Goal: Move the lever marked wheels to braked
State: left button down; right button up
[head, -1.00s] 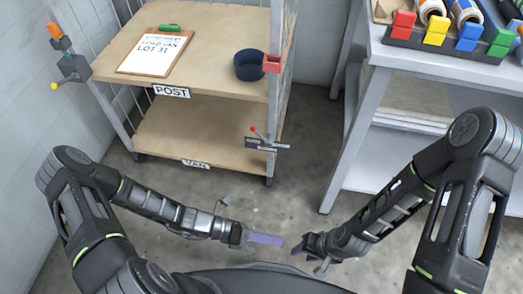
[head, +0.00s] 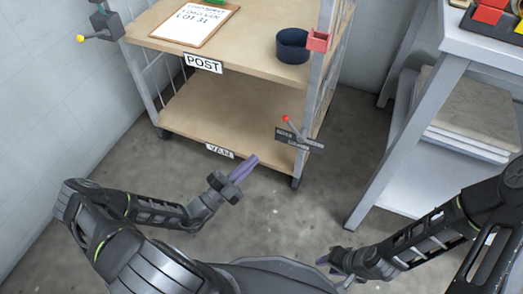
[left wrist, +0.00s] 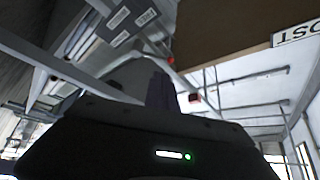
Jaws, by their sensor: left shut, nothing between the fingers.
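The lever (head: 291,126) has a red knob and sits at the lower right front corner of the cart. It leans up and to the left from a dark plate (head: 299,140) whose small labels I cannot read surely. In the left wrist view the red knob (left wrist: 170,60) shows just beyond my fingers. My left gripper (head: 252,162) is shut and empty, with purple fingers pointing up and right, apart from the lever, to its lower left. My right gripper (head: 324,261) is low, near my base, far from the lever; its fingers are too small to judge.
The two-shelf wooden cart (head: 215,115) holds a clipboard (head: 195,22) and a dark round bowl (head: 292,46). Another lever with a yellow knob (head: 81,38) is at its left post. A grey workbench (head: 470,45) stands right. The floor between is clear.

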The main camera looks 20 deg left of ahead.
aim_at(290, 126)
pick_arm(q)
jog(key=b+x, duration=0.2)
jog(key=x, duration=1.1)
jog(key=shift+w+r, duration=0.1)
jog(key=shift+d+r+m+g+p, duration=0.1)
jog(key=shift+r+m+g+p, duration=0.05)
jog(key=shift+m+g+p, duration=0.2)
